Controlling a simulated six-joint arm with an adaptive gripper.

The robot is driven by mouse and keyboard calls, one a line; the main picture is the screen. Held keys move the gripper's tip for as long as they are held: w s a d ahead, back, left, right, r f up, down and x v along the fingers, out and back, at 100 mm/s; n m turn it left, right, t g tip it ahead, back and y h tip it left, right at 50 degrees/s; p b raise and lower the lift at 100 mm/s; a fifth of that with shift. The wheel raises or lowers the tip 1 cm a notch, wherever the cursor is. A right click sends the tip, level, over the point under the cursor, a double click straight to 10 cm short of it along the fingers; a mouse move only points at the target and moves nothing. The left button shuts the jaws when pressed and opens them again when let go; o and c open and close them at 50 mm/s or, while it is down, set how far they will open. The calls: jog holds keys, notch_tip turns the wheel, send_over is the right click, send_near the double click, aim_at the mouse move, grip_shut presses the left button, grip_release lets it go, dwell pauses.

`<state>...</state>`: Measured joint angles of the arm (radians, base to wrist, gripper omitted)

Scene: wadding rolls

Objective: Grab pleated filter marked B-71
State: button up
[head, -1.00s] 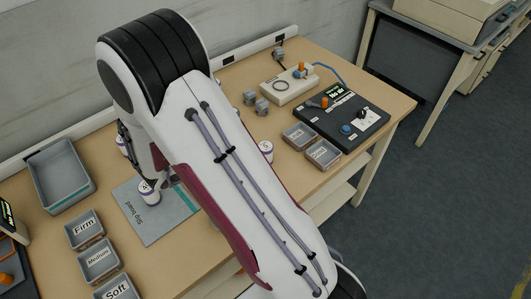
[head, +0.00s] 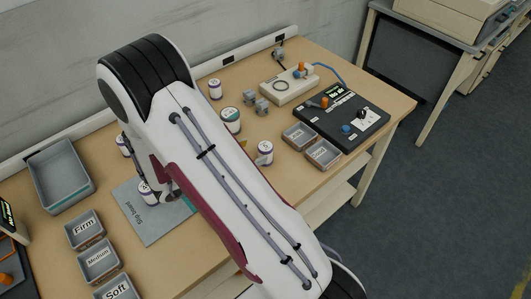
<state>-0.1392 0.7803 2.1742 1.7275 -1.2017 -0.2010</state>
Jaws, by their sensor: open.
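Several white cylinders with dark bands stand on the wooden table; their markings are too small to read, so I cannot tell which is B-71. One cylinder (head: 147,193) stands on the grey-blue mat (head: 150,226), close to my gripper (head: 168,193). Another cylinder (head: 124,146) is behind it, partly hidden by my arm. Others stand to the right of my arm: a cylinder (head: 215,89) near the wall, a wider one (head: 231,120), and one near the front (head: 265,153). My gripper is open, low over the mat's upper edge, and mostly hidden by my arm.
A grey bin (head: 62,207) is at the left. Trays labelled Firm (head: 86,243), Medium (head: 98,277) and Soft stand in front of it. Two small trays (head: 322,166), a black panel (head: 372,125) and a beige device (head: 289,87) are at the right.

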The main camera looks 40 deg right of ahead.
aim_at(260, 151)
jog(key=shift+x, duration=0.75)
jog(key=shift+d, duration=0.15)
jog(key=shift+s+d+f, duration=0.15)
jog(key=shift+d+f, duration=0.2)
jog(key=shift+d, duration=0.35)
jog(key=shift+s+d+f, duration=0.15)
jog(key=shift+d+f, duration=0.2)
jog(key=shift+d, duration=0.3)
jog(key=shift+x, duration=1)
jog(key=shift+w, duration=0.1)
jog(key=c, duration=1.2)
